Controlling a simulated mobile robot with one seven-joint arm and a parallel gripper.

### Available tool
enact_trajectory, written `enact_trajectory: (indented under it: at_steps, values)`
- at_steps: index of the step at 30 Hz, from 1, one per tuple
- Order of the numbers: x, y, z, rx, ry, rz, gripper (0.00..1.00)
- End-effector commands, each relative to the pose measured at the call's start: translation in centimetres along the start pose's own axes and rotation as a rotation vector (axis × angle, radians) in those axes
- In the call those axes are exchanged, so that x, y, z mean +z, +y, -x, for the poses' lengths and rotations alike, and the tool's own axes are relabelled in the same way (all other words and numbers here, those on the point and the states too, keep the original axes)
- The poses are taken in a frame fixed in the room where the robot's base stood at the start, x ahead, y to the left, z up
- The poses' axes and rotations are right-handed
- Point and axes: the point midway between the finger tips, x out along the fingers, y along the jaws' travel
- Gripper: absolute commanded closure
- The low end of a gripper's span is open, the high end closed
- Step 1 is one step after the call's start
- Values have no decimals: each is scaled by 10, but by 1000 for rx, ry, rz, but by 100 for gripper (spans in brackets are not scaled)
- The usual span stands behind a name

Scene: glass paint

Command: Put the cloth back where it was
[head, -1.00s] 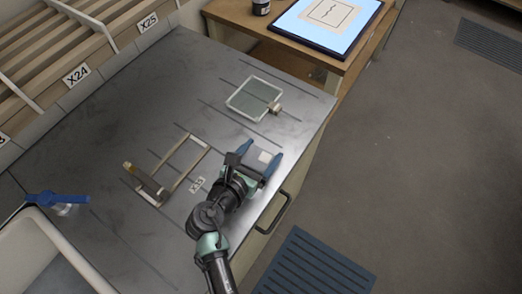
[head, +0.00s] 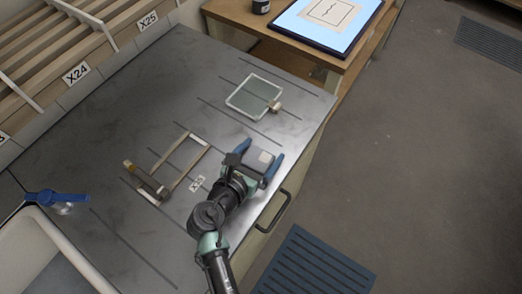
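My gripper (head: 260,155) is over the front right edge of the metal worktop (head: 215,230), above the drawer handle. Its two blue fingers stand apart, with a small grey folded piece (head: 256,159) between them that spans the gap. This piece has a pale patch on top and looks like the cloth. My fingers appear to press on both its sides. Its underside is hidden, so I cannot tell whether it touches the worktop.
A glass pane (head: 252,97) with a small tan block (head: 275,106) lies behind my gripper. A wooden frame (head: 185,165) lies to the left. A blue-handled tool (head: 55,198) and white basin (head: 38,218) are far left.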

Motion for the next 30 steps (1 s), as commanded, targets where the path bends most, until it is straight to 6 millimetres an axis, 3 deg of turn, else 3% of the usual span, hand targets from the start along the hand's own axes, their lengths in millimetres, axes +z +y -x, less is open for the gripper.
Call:
enact_trajectory:
  at_steps: [7,11,24,30]
  values:
    - [0,0,1,0,0,0,0]
    - [0,0,13,1,0,2,0]
    - [0,0,104,3,0,0,0]
    - [0,0,126,2,0,1,0]
